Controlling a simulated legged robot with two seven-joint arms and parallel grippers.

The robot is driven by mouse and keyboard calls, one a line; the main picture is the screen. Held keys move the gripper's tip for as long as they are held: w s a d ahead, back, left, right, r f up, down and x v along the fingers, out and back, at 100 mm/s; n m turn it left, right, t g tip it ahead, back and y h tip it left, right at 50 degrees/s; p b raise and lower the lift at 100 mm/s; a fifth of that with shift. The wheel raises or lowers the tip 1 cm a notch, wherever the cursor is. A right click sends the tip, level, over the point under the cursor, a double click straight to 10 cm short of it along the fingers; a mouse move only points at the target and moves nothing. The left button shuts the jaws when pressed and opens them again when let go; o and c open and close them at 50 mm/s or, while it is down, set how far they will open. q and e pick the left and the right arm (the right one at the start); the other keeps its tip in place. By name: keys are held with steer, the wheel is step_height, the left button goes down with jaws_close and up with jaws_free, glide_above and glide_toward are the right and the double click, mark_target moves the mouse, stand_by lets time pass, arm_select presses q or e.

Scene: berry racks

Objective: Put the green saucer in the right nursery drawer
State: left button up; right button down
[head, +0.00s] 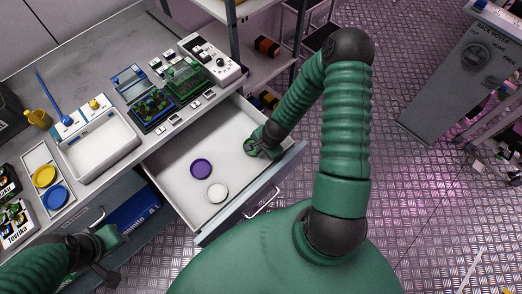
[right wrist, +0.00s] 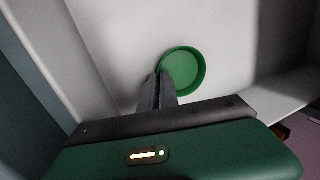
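The green saucer (head: 250,146) is inside the open drawer (head: 172,154), near its right end. It shows as a round shallow dish in the right wrist view (right wrist: 184,69). My right gripper (head: 256,146) reaches down into the drawer. Its two fingers (right wrist: 158,80) are close together, one on each side of the saucer's rim. I cannot tell whether the saucer rests on the drawer floor. A purple saucer (head: 201,169) and a white saucer (head: 217,192) lie in the same drawer. My left gripper (head: 108,262) is at the lower left, its fingers unclear.
The grey counter (head: 85,55) above the drawer carries a white tray (head: 100,150), boxes and a white device (head: 213,62). A yellow saucer (head: 45,175) and a blue saucer (head: 55,197) sit in a holder at left. A blue box (head: 135,208) is below the counter.

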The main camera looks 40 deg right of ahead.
steer(key=shift+s+d, duration=0.1)
steer(key=shift+d, duration=0.1)
steer(key=c, duration=1.7)
jaws_free()
steer(key=shift+a, duration=0.2)
steer(key=shift+o, duration=0.4)
steer(key=shift+a+r, duration=0.15)
steer(key=shift+a, duration=0.15)
